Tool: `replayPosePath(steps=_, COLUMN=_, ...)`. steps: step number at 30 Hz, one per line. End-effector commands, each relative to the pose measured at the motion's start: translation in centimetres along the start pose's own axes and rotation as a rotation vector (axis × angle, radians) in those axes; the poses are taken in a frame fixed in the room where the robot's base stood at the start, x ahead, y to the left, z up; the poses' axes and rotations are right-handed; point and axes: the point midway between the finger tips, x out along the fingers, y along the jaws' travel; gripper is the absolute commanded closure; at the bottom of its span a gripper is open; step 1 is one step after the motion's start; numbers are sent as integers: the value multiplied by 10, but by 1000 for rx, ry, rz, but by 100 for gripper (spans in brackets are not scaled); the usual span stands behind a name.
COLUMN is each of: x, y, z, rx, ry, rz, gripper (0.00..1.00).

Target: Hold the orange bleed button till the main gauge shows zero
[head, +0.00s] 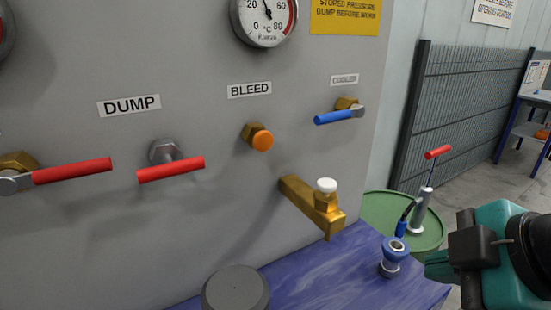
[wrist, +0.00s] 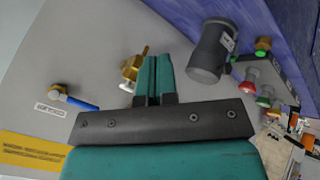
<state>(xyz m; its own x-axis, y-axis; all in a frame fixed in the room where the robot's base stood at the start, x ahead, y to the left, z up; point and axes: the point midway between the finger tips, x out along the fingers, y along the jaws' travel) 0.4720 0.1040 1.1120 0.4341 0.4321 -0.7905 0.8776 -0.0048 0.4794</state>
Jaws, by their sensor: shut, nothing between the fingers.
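The orange bleed button (head: 262,140) sits on a brass fitting on the grey panel, under the BLEED label (head: 249,90). I cannot make it out in the wrist view. My gripper (head: 438,266) is at the lower right of the head view, well apart from the button. In the wrist view its teal fingers (wrist: 153,68) are together and empty.
A brass spout with a white knob (head: 326,186) juts out below right of the button. Red-handled DUMP valves (head: 171,170) are left; a blue-handled valve (head: 339,116) is right.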

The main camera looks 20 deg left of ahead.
Motion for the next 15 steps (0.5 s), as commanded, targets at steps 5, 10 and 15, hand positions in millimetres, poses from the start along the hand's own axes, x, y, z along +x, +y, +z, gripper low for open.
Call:
replayPosePath(steps=5, x=23, y=21, z=-41, rx=-778, ry=12, rz=317, gripper=100)
replayPosePath(steps=10, x=17, y=32, z=-91, rx=-1461, ry=-111, rz=654, gripper=100)
replayPosePath(steps=15, x=1, y=29, z=-130, rx=-1899, ry=-290, rz=917, gripper=100)
